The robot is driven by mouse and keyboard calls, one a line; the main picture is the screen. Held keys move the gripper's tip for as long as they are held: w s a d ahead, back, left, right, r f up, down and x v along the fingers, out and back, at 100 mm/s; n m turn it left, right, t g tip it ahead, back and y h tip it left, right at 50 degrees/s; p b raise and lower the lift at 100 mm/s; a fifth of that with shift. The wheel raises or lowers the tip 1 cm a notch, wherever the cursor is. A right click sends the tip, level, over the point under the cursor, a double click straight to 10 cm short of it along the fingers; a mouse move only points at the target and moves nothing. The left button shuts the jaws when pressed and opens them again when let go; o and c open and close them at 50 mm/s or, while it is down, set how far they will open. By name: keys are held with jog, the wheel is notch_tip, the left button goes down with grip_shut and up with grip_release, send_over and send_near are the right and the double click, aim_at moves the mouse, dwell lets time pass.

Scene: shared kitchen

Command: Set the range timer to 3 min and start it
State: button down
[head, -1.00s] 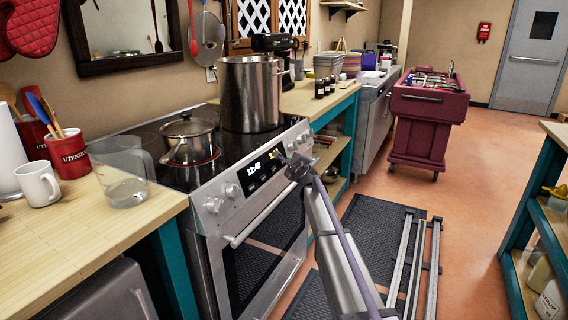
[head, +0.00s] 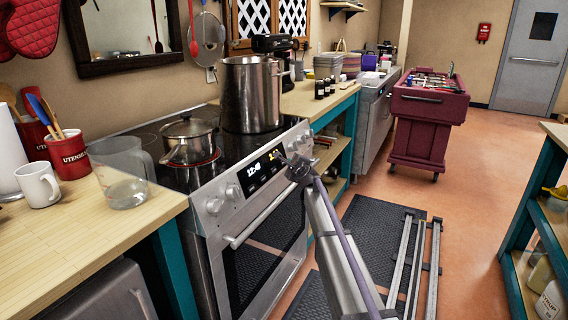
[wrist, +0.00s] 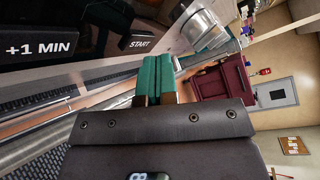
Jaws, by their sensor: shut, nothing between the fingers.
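The steel range (head: 222,235) stands at the left with its front control panel facing the aisle. Its dark display (head: 262,168) shows white clock digits that look like 12:48, and smaller yellow digits that seem to start with 3. In the wrist view, a dark +1 MIN button (wrist: 40,48) is at the upper left and a START button (wrist: 142,43) is right of it. My gripper (head: 288,161) is at the panel's right part. Its teal fingertips (wrist: 153,62) are together and empty, close to START in the picture; I cannot tell whether they touch it.
Knobs (head: 232,191) flank the display, and the oven handle (head: 265,218) runs below. A lidded pot (head: 188,140) sits on a glowing burner beside a tall stockpot (head: 251,95). Floor mats and rails (head: 414,265) lie in front. A red cart (head: 428,120) stands farther back.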

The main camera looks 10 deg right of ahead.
jog(key=shift+s+d+r, duration=0.1)
jog(key=shift+s+d, duration=0.05)
jog(key=shift+d, duration=0.05)
jog(key=s+d, duration=0.1)
jog(key=s+d+r+p, duration=0.1)
jog(key=d, duration=0.1)
jog(key=s+d, duration=0.1)
jog(key=shift+d+r+p, duration=0.3)
jog(key=shift+r+p, duration=0.1)
dwell(0.4)
